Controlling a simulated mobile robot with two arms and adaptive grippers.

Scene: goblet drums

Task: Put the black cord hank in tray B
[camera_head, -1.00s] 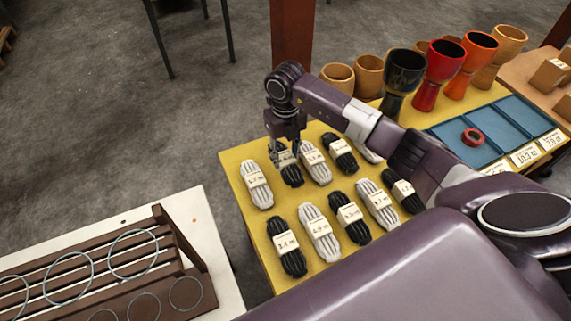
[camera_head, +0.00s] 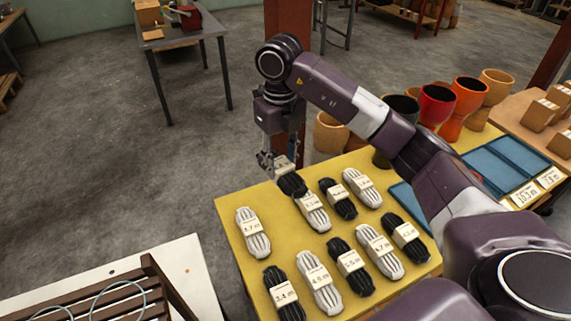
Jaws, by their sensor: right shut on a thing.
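My right gripper (camera_head: 281,166) is shut on a black cord hank (camera_head: 292,185) with a pale paper band. The hank seems raised off the yellow table top and covers the upper end of a white hank (camera_head: 315,215). Blue trays (camera_head: 508,158) lie at the right of the table, with cards reading about 10.3 m and 7.9 m in front. Another blue part (camera_head: 408,199) shows left of my right arm, which hides the middle of the trays. I cannot read which one is tray B. My left gripper is not in view.
Several other black and white hanks lie in rows on the yellow table (camera_head: 228,205). Goblet drums (camera_head: 468,100) stand behind the trays, near my forearm. A wooden rack (camera_head: 130,295) stands on a white table at the lower left. Bare floor lies left of the yellow table.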

